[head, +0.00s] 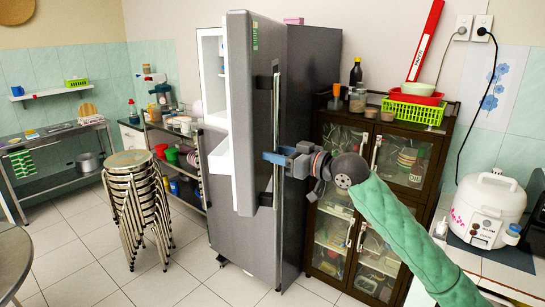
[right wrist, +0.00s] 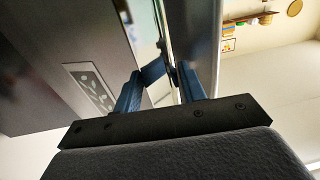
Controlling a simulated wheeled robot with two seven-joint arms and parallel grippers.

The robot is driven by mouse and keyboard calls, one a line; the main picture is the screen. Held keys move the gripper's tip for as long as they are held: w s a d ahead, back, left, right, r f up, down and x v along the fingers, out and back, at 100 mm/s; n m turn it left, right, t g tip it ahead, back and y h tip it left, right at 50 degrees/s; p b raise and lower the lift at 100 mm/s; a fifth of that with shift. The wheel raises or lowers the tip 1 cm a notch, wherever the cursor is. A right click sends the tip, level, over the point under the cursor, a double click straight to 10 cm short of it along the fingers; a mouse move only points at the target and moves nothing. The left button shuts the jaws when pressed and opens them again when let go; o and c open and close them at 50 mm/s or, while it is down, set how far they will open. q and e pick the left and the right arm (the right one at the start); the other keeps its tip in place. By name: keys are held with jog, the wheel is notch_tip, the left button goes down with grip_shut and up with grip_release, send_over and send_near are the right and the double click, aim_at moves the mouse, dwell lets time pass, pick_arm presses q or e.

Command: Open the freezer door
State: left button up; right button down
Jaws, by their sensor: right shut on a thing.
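The tall grey fridge has one door (head: 262,60) swung out from the body, with its white inner shelves (head: 212,75) showing at the left. A long vertical handle (head: 276,110) runs along the door's outer face. My right gripper (head: 275,158) reaches in from the right and is shut on this handle around mid-height. In the right wrist view, the blue fingers (right wrist: 158,85) stand on either side of a narrow strip beside a grey panel; the exact contact is partly hidden. The fridge's interior is mostly hidden behind the door. My left gripper is not in view.
A dark glass-door cabinet (head: 333,225) stands close to the right of the fridge, below my right arm. Stacked metal stools (head: 132,190) and a shelf rack (head: 180,160) stand to the left. A rice cooker (head: 487,210) sits at the right. Tiled floor (head: 150,285) is clear in front.

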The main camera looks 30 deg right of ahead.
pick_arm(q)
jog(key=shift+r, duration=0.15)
pick_arm(e)
jog(key=shift+d+r, duration=0.25)
jog(key=shift+d, duration=0.05)
jog(key=c, duration=0.9)
grip_release()
jog(key=shift+w+f, duration=0.15)
jog(key=shift+f, duration=0.05)
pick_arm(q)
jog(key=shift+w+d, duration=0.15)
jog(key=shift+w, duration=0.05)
pick_arm(e)
jog(key=shift+s, duration=0.25)
pick_arm(q)
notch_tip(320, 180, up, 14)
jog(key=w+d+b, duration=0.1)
jog(key=b, duration=0.2)
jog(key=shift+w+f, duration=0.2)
pick_arm(e)
jog(key=shift+v, duration=3.7)
